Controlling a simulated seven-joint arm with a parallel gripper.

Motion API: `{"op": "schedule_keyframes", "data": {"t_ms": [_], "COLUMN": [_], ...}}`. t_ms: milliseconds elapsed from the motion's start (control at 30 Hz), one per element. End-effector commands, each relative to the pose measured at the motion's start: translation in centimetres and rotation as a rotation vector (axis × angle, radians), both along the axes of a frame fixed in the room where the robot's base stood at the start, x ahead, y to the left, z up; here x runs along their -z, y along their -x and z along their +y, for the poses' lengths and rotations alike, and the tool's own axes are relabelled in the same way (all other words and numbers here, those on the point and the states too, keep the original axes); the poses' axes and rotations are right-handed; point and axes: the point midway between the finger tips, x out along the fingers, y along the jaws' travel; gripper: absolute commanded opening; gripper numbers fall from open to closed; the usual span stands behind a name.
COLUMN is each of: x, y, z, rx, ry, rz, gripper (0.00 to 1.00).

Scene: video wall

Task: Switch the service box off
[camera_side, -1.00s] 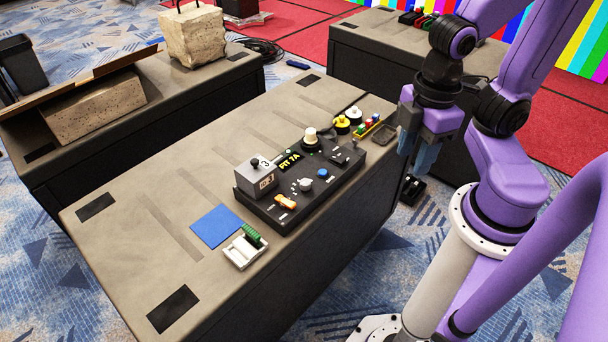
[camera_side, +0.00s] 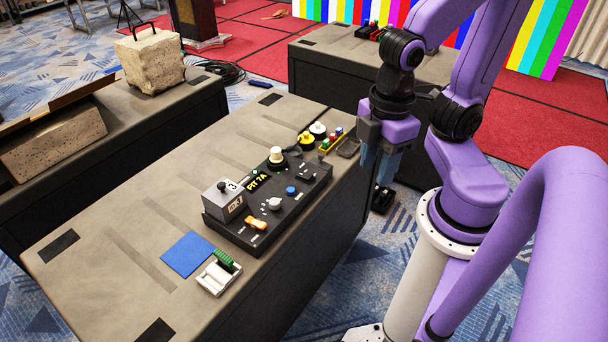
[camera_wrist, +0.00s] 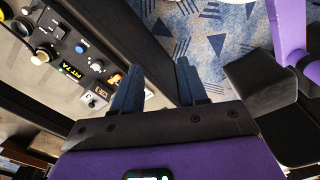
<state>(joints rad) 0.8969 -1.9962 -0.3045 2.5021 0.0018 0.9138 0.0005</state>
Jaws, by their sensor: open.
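A black control panel (camera_side: 300,203) with a yellow "PIT 7A" display lies on the grey bench. No label reading "service box" is legible. My gripper (camera_side: 376,172) hangs empty beside the bench's right edge, apart from the panel, fingers down. The wrist view shows its fingers (camera_wrist: 157,78) spread, with the panel's orange switch (camera_wrist: 116,78) to their left.
A blue mat (camera_side: 187,254) and a white tray with a green part (camera_side: 219,277) lie left of the panel. Yellow and white knobs (camera_side: 312,134), small coloured parts (camera_side: 331,139) and a dark dish (camera_side: 348,147) lie at its far end. Another bench holds a stone block (camera_side: 150,60).

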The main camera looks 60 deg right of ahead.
Motion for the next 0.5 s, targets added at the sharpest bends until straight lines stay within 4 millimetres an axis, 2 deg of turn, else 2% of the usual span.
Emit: {"op": "schedule_keyframes", "data": {"t_ms": [33, 100, 167, 500], "x": [0.00, 0.00, 0.00, 0.00], "y": [0.00, 0.00, 0.00, 0.00], "z": [0.00, 0.00, 0.00, 0.00], "rx": [0.000, 0.000, 0.000, 0.000], "ry": [0.000, 0.000, 0.000, 0.000], "rz": [0.000, 0.000, 0.000, 0.000], "gripper": [0.39, 0.17, 0.00, 0.00]}}
